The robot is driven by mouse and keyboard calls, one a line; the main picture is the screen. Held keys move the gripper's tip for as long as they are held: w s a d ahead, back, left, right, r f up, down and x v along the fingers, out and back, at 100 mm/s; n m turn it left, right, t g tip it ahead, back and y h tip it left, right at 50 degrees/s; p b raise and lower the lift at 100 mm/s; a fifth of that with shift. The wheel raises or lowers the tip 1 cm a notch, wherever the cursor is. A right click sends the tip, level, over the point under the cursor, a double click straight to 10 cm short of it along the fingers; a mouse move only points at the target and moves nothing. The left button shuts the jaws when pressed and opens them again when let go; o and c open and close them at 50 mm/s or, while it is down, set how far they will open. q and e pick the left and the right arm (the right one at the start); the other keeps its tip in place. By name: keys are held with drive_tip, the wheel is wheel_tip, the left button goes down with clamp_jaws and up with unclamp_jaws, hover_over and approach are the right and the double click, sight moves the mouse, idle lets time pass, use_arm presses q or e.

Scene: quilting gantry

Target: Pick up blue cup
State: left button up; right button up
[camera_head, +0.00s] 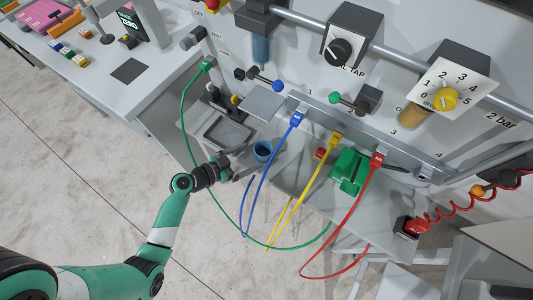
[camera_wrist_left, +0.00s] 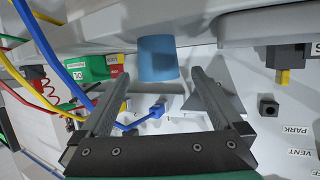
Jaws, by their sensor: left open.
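The blue cup (camera_head: 262,150) stands on the grey shelf in front of the panel in the head view. In the left wrist view the blue cup (camera_wrist_left: 158,58) shows upside down, just beyond and between the fingertips. My left gripper (camera_head: 243,163) is open and empty, with its fingers pointing at the cup from the left front. In the wrist view the two fingers of my left gripper (camera_wrist_left: 156,78) are spread wide, apart from the cup. My right gripper is in neither view.
A green cable (camera_head: 190,107), a blue cable (camera_head: 268,170), a yellow cable (camera_head: 307,185) and a red cable (camera_head: 364,190) hang over the shelf. A grey tray (camera_head: 228,132) lies left of the cup. A green box (camera_head: 350,171) and a small red block (camera_head: 320,153) stand to the right.

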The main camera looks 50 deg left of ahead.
sight(264, 151)
use_arm(q)
drive_tip(key=shift+w+f, duration=0.2)
drive_tip(key=shift+w, duration=0.5)
drive_tip(key=b+x, duration=0.1)
drive_tip(key=x, duration=0.4)
drive_tip(key=shift+d+f, duration=0.15)
drive_tip(key=shift+d, duration=0.1)
drive_tip(key=shift+c, duration=0.2)
drive_tip(key=c, duration=1.3)
drive_tip(key=shift+o, duration=0.2)
